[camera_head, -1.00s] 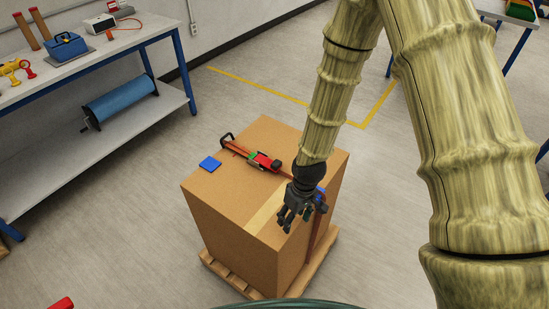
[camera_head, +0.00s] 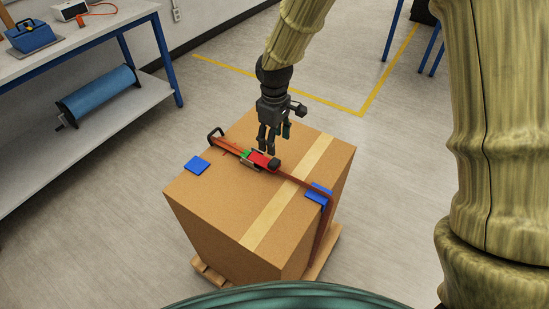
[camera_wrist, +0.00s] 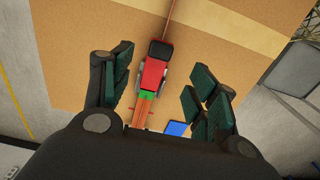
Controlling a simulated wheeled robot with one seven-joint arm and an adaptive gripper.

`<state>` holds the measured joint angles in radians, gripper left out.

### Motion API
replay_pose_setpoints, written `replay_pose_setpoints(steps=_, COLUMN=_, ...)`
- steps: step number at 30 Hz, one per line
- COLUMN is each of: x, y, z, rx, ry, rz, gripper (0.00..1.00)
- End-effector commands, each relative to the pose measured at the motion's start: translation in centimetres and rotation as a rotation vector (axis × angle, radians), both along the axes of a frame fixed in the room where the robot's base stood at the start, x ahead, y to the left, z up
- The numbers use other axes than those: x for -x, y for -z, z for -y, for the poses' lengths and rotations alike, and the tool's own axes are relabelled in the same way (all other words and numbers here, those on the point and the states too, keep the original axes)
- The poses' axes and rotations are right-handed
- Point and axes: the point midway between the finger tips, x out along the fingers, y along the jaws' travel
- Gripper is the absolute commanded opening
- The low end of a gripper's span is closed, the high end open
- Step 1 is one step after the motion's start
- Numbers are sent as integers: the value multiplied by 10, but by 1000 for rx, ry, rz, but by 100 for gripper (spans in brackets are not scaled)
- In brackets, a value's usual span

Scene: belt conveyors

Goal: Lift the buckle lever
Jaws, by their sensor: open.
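The buckle lever (camera_head: 262,160) is red with a black end and lies flat on top of the cardboard box (camera_head: 215,210). It sits on an orange strap (camera_head: 297,180) that crosses the box top and runs down its right side. My gripper (camera_head: 268,144) is open and points down, just above and behind the lever in the head view. In the wrist view the lever (camera_wrist: 154,73) lies between the two open fingers, beyond their tips, with its black end away from the palm. A green part shows at the lever's near end. I cannot tell the exact gap in height.
Blue corner pads (camera_head: 197,165) lie on the box's left and right edges. The box stands on a wooden pallet (camera_head: 212,272). A workbench (camera_head: 95,35) with a blue roll (camera_head: 98,95) on its shelf stands at left. The floor around the box is clear.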

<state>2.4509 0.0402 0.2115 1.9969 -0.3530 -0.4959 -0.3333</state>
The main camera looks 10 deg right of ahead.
Motion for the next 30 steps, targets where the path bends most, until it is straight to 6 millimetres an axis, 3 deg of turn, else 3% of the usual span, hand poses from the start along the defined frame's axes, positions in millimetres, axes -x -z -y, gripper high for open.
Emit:
replay_pose_setpoints(steps=18, x=1, y=80, z=2, rx=0, ry=4, rz=-1, gripper=59)
replay_pose_setpoints(steps=30, x=1, y=94, z=2, rx=-1, ry=4, rz=1, gripper=59)
